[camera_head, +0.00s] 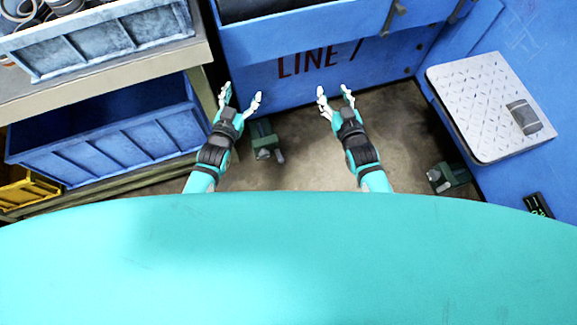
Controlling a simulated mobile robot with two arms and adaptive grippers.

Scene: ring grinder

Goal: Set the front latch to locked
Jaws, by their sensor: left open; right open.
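A blue machine (385,65) marked "LINE 7" stands in front of me. Two small dark fittings, one at the upper middle (394,17) and one further right (458,11), stick out from its upper edge. I cannot tell whether either is the front latch, or whether it is locked. My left gripper (240,95) is open and empty, low in front of the blue panel, left of the lettering. My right gripper (334,91) is open and empty, below the lettering. Both are well below the two fittings.
A shelf (130,75) at left bears a grey-blue crate (105,40), with a blue crate (110,135) and yellow bin (20,190) below. Green feet (262,138) (447,178) stand on the floor. A pale treaded plate (475,100) sits at right. Brown floor (300,155) lies between.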

